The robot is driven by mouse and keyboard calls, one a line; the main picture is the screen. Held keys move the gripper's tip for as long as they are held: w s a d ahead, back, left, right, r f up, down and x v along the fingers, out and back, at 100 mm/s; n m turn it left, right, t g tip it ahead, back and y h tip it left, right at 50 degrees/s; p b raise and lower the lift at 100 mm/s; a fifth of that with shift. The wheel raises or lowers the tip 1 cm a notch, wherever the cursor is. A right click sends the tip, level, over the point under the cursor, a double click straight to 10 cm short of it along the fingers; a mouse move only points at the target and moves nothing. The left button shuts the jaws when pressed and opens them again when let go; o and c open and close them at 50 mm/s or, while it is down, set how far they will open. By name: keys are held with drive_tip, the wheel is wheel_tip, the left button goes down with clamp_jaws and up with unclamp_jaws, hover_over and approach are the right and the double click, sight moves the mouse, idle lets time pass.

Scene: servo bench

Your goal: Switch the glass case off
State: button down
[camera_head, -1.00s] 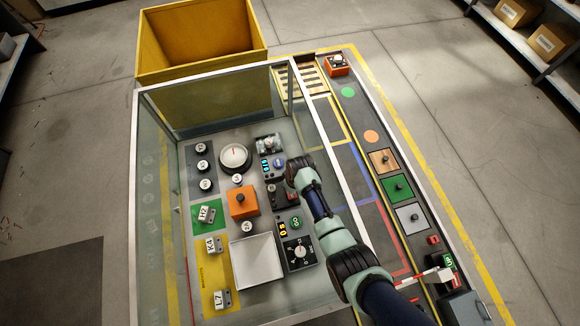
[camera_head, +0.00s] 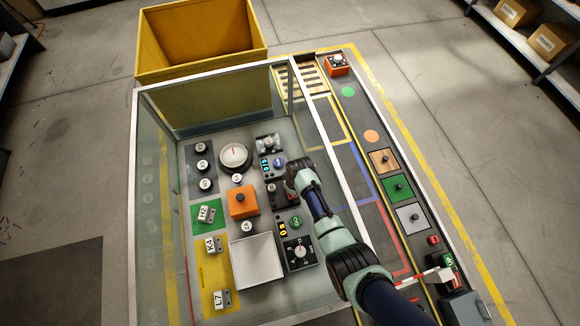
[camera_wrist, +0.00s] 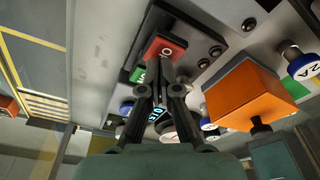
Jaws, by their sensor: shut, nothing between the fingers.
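The glass case (camera_head: 160,205) stands open at the top on the bench, with my arm reaching down into it. In the wrist view a switch on the case's grey panel has a red part (camera_wrist: 165,48) with a white mark and a green part (camera_wrist: 138,74) beside it. My gripper (camera_wrist: 161,72) is shut and empty, its fingertips at the lower edge of the red part. I cannot tell whether they touch it. In the head view my arm hides the fingertips and most of the switch.
An orange block with a knob (camera_head: 242,201) and a round dial (camera_head: 234,156) stand close to my gripper. A white tray (camera_head: 256,260) and a black dial box (camera_head: 299,252) lie nearer the front. A yellow bin (camera_head: 200,40) stands behind the case.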

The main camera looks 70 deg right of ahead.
drive_tip(key=shift+f, duration=0.7)
idle(0.3)
wheel_tip(320, 180, up, 7)
drive_tip(key=p, duration=0.7)
drive_tip(key=shift+r, duration=0.1)
